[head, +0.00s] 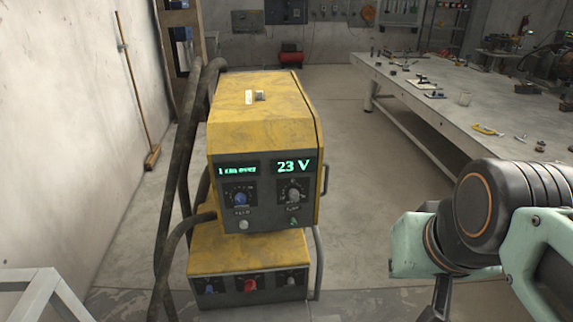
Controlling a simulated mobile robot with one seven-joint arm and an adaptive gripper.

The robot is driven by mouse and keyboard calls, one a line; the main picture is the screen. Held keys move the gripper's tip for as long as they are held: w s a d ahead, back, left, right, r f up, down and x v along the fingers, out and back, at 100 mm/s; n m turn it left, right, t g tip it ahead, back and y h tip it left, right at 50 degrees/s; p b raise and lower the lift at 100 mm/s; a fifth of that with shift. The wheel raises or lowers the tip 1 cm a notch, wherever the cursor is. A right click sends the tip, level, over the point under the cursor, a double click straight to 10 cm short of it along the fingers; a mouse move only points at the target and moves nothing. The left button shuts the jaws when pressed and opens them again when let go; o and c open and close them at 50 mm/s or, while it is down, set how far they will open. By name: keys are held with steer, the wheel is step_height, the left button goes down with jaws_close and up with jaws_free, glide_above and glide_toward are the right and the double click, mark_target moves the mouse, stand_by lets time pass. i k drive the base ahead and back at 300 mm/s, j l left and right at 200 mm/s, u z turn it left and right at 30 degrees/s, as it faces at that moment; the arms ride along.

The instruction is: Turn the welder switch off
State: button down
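The yellow welder (265,120) stands upright on the floor at the middle left of the head view. Its displays are lit green, and the right one (293,167) reads 23 V. Below them are a blue-centred knob (240,199) and a grey knob (293,194). The lower unit has a red knob (249,285) between two smaller controls. A small fitting (259,96) is on top. I cannot tell which control is the switch. My arm is at the right, apart from the welder. A dark part below it, perhaps my gripper (442,298), is cut off by the lower edge; no fingertips show.
Thick dark cables (178,180) run down the welder's left side. A long workbench (440,112) with scattered tools stands at the right. A broom (137,95) leans on the left wall. A pale metal frame (40,290) is at the lower left. Floor between welder and bench is clear.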

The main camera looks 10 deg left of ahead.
mark_target(249, 285)
steer(key=u, duration=0.75)
steer(key=i+j+z, duration=0.2)
steer(key=j, duration=0.35)
steer(key=i+j+z, duration=0.1)
steer(key=i+j, duration=0.25)
steer(key=k+l+u, duration=0.1)
steer(key=i+j+z, duration=0.1)
steer(key=k+l+u, duration=0.15)
steer(key=l, duration=0.15)
steer(key=k+l+u, duration=0.15)
steer(key=k+l, duration=0.15)
steer(key=l, duration=0.2)
steer(key=k+l+u, duration=0.1)
steer(key=l, duration=0.25)
